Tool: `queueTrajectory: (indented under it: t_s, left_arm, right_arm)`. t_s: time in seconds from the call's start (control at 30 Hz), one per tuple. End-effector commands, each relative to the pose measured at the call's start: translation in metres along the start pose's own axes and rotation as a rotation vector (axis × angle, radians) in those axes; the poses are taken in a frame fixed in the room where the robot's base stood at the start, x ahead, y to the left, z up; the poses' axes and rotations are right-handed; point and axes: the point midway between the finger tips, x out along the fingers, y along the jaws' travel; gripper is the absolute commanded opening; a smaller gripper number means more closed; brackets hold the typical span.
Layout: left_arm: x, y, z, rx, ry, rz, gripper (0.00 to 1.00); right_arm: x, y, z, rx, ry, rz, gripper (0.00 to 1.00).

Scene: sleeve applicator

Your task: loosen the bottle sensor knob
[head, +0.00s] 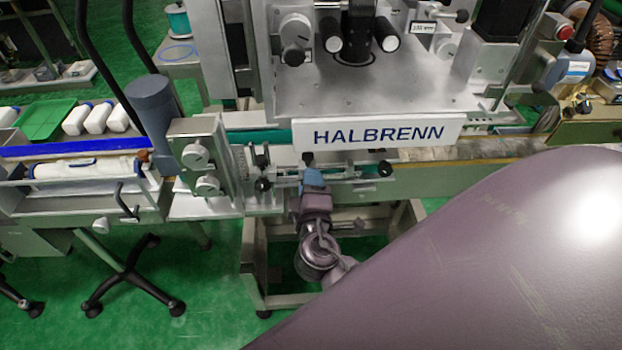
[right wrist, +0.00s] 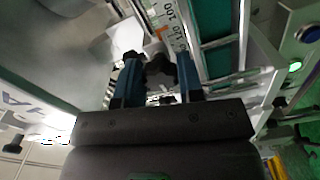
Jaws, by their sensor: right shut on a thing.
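The bottle sensor knob is a dark lobed knob (right wrist: 160,68) in the right wrist view, between the two blue fingers of my right gripper (right wrist: 159,78). The fingers are closed on its sides. In the head view my right gripper (head: 311,178) reaches up to the rail at the front of the machine, below the HALBRENN sign (head: 378,133). There the knob is mostly hidden by the gripper. A scale with printed numbers (right wrist: 168,25) lies just beyond the knob in the wrist view. My left gripper is not in view.
Other black knobs sit on the rail to the left (head: 262,184) and right (head: 385,168) of my gripper. A metal block with round knobs (head: 198,156) stands further left. My own arm covers the lower right of the head view. Green floor (head: 215,265) shows below.

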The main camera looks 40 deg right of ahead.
Motion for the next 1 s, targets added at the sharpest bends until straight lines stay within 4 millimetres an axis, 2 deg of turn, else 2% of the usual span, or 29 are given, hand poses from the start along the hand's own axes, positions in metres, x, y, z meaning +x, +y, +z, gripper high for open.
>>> queueTrajectory:
  t_s: [0.4,0.7,1.0]
  left_arm:
    - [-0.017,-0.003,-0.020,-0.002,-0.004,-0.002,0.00]
    - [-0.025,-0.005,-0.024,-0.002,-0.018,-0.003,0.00]
    - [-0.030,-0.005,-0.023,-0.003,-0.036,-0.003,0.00]
  right_arm:
    - [0.000,0.003,-0.001,-0.397,0.002,-0.002,0.11]
    - [0.000,0.002,-0.002,-0.650,0.003,-0.002,0.11]
    - [0.000,0.001,-0.001,-0.814,0.003,-0.001,0.11]
